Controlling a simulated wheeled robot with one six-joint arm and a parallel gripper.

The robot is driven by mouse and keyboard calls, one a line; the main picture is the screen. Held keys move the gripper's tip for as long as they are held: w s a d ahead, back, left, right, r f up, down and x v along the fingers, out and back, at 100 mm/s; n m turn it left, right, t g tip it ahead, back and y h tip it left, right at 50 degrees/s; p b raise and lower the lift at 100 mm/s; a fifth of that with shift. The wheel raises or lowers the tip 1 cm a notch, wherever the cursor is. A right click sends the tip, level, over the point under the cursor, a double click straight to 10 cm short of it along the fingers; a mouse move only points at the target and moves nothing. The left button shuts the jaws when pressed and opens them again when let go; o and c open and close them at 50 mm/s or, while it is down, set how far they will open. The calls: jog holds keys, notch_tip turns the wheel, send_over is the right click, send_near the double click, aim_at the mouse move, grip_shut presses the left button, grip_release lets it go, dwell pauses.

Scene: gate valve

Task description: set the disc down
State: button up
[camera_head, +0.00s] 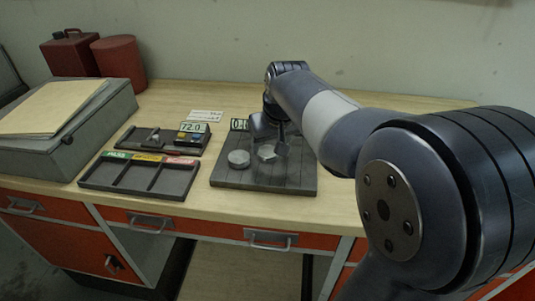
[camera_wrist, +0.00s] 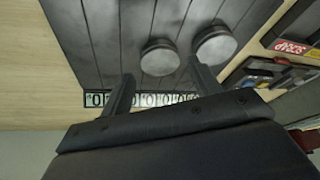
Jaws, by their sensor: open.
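Two grey metal discs lie flat on a dark grooved board (camera_head: 230,179). The left disc (camera_head: 238,158) also shows at the right in the wrist view (camera_wrist: 214,44). The other disc (camera_head: 267,153) is just right of it and also shows near the middle of the wrist view (camera_wrist: 160,57). My gripper (camera_head: 273,144) is over the board, close by this second disc. In the wrist view its two fingers (camera_wrist: 164,82) are spread apart with nothing held between them. The disc shows just beyond the gap between the tips. Whether a finger touches it I cannot tell.
A digit display (camera_head: 239,125) stands at the board's back edge. To the left are a tray with three coloured labels (camera_head: 138,180) and a smaller dark tray with a display reading 72.0 (camera_head: 193,127). A grey case (camera_head: 65,140) and red containers (camera_head: 119,60) stand further left.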

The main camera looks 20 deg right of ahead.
aim_at(268, 152)
jog(key=x, duration=0.3)
jog(key=shift+f, duration=0.2)
jog(key=shift+r, duration=0.15)
jog(key=c, duration=1.1)
